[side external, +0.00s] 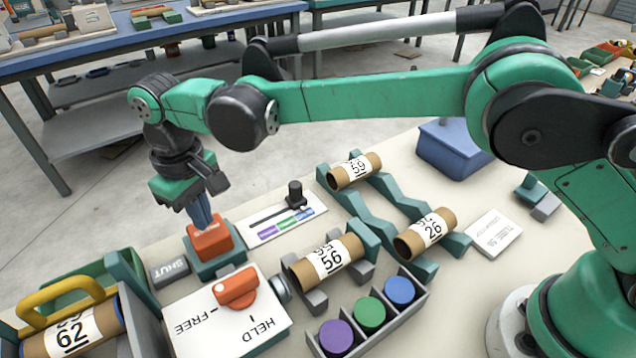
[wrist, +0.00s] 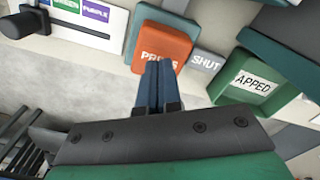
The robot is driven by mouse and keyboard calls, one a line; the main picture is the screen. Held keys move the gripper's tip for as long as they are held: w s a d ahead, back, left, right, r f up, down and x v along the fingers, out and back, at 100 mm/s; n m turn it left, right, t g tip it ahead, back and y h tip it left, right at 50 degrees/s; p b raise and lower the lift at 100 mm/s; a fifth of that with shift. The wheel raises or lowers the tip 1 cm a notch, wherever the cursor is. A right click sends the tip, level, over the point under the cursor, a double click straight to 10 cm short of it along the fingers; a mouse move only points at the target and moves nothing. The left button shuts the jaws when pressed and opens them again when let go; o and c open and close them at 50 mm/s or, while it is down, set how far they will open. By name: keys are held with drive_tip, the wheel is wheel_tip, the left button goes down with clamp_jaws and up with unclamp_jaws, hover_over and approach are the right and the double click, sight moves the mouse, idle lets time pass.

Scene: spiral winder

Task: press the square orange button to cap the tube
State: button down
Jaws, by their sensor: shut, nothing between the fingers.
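The square orange button (side external: 210,242) sits on a teal base; in the wrist view the button (wrist: 158,48) shows part of the word PRESS. My gripper (side external: 204,222) is shut and empty, pointing down with its blue fingertips at the button's top. In the wrist view the fingertips (wrist: 158,66) overlap the button's near edge and hide part of it; I cannot tell if they press it down. A cardboard tube labelled 56 (side external: 332,259) lies in a grey cradle right of the button, beside a metal plunger (side external: 281,289).
An orange knob (side external: 236,288) stands on a white FREE/HELD plate. A black slider (side external: 295,195) stands by colour labels. Purple, green and blue caps (side external: 370,312) fill a rack. Tubes 59 (side external: 355,171) and 26 (side external: 426,234) lie on teal rails. Tube 62 (side external: 72,335) lies in a bin.

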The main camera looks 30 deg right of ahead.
drive_tip(key=shift+f, duration=1.6)
drive_tip(key=shift+r, duration=4.05)
